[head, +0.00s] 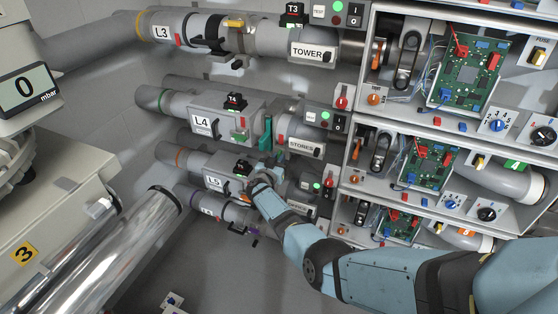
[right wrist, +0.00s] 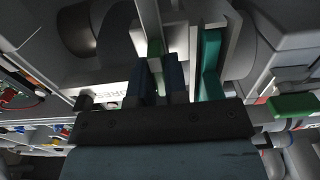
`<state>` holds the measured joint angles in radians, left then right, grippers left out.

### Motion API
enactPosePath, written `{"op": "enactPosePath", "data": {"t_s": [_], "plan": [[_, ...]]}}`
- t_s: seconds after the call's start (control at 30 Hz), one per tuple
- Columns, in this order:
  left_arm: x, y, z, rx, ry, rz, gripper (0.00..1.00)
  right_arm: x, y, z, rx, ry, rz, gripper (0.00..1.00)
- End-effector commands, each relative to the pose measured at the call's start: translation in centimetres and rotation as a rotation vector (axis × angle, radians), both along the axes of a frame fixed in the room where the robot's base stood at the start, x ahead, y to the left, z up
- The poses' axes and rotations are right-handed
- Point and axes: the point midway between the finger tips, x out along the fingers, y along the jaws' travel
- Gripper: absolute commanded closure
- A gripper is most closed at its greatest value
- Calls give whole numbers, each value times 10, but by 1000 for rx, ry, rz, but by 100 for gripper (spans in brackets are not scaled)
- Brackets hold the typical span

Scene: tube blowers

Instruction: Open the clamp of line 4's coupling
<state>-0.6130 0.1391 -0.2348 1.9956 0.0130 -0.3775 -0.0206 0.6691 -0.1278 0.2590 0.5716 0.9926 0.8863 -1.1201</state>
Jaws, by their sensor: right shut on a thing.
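Line 4's pipe carries a grey box labelled L4 (head: 203,124) and a coupling to its right. A teal upright plate (head: 266,134) stands at the coupling, and it also shows in the right wrist view (right wrist: 210,65). My right gripper (head: 264,175) reaches up from below, in front of line 5. In the right wrist view its dark fingers (right wrist: 157,75) are shut on a small green clamp handle (right wrist: 155,48), beside the teal plate. The fingertips are hard to make out in the head view. My left gripper is out of view.
Line 3 (head: 162,31) runs above and the L5 box (head: 214,184) below, close to my right arm. The STORES label (head: 303,147) is to the right. Open cabinets with circuit boards (head: 467,73) fill the right side.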

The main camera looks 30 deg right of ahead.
Motion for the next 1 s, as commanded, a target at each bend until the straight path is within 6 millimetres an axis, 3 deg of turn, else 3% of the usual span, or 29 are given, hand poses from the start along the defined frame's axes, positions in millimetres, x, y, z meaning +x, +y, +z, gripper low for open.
{"op": "enactPosePath", "data": {"t_s": [0.37, 0.4, 0.5, 1.0], "plan": [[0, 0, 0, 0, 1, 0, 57, 0, 0, -1, -6, 9, 2, 100], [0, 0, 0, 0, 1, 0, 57, 0, 0, -1, -6, 9, 2, 82], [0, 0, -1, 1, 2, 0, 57, 0, 0, -1, -6, 8, 1, 61], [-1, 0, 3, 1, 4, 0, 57, -3, 1, 1, -5, 6, 1, 61]]}}
